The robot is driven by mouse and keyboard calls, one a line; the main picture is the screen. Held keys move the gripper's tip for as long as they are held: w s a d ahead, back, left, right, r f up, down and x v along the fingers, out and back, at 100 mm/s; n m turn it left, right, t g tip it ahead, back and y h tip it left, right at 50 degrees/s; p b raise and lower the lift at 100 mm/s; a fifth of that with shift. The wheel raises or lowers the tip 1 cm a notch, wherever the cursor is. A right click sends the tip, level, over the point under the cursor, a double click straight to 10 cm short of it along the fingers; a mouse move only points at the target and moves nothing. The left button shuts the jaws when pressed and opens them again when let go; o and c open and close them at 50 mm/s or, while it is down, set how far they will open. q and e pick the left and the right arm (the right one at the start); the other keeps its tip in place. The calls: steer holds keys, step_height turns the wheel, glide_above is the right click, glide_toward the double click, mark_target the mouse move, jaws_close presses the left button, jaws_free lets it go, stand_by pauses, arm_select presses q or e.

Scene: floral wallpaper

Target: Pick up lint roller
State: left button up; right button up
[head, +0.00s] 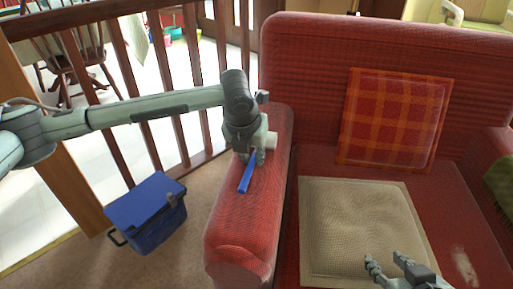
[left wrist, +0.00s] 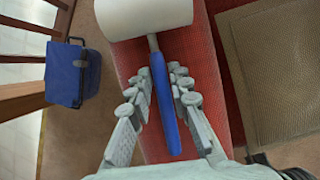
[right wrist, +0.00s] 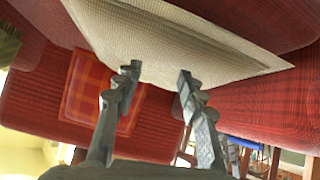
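The lint roller has a blue handle (head: 247,172) and a white roll, and lies on the red sofa's left armrest. In the left wrist view its handle (left wrist: 164,103) runs between the fingers, and its white roll (left wrist: 143,17) is at the top. My left gripper (head: 252,160) is over the armrest at the roller. Its fingers (left wrist: 157,84) stand on both sides of the handle with gaps, so it is open. My right gripper (head: 387,262) is above the sofa seat. In the right wrist view its fingers (right wrist: 157,78) are apart with nothing between them.
The red sofa (head: 235,225) carries a beige cushion (head: 345,215) on the seat and a plaid cushion (head: 395,120) against the back. A blue cooler box (head: 147,215) stands on the floor left of the armrest. A wooden railing (head: 130,75) runs behind my left arm.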

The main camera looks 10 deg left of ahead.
mark_target(249, 159)
arm_select(q)
jaws_close()
steer(key=shift+r+p, duration=0.5)
steer(key=shift+p, duration=0.35)
arm_select(e)
steer(key=shift+r, duration=0.85)
arm_select(q)
steer(key=r, duration=0.4)
steer(key=shift+s+a+b, duration=0.2)
steer(key=shift+a+b, duration=0.15)
steer(key=shift+a, duration=0.05)
arm_select(e)
steer(key=shift+w+a+f, duration=0.1)
steer(key=shift+w+f, duration=0.05)
steer(key=shift+f, duration=0.05)
arm_select(q)
steer(key=s+a+r, duration=0.6)
steer(key=s+a, duration=0.1)
steer(key=a, duration=0.1)
steer(key=shift+r, duration=0.25)
arm_select(e)
steer(key=shift+w+a+r+t+y, duration=0.4)
steer(key=shift+w+a+r+t, duration=0.15)
steer(key=shift+a+r, duration=0.15)
arm_select(q)
steer(key=shift+a, duration=0.1)
steer(key=shift+o, duration=0.7)
jaws_free()
jaws_close()
